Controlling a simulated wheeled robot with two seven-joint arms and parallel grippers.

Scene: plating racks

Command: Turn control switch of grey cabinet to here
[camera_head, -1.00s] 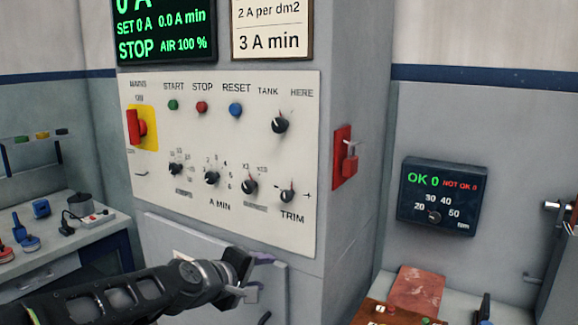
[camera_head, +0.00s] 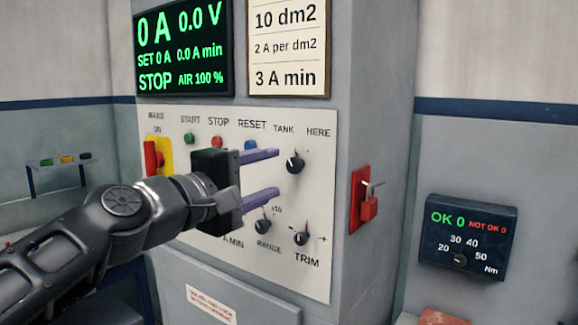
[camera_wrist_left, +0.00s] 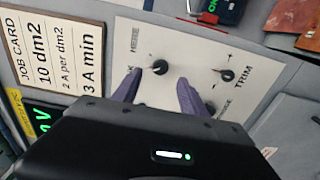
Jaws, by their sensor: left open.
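The grey cabinet (camera_head: 372,120) has a pale control panel with a black rotary switch (camera_head: 295,162) below the labels TANK and HERE. The switch also shows in the wrist view (camera_wrist_left: 160,69). I cannot tell surely which label its pointer faces. My left gripper (camera_head: 278,172) is open, with its two purple fingers stretched toward the panel just left of the switch in the head view. In the wrist view the switch shows between and slightly beyond the left gripper's fingertips (camera_wrist_left: 159,77), and no contact is visible. My right gripper is out of view.
Below the switch are a TRIM knob (camera_head: 301,238) and a RANGE knob (camera_head: 263,225). A red switch box (camera_head: 364,203) juts from the cabinet's side. The display (camera_head: 183,45) and job card (camera_head: 289,48) sit above. A dark torque meter (camera_head: 467,238) is at the right.

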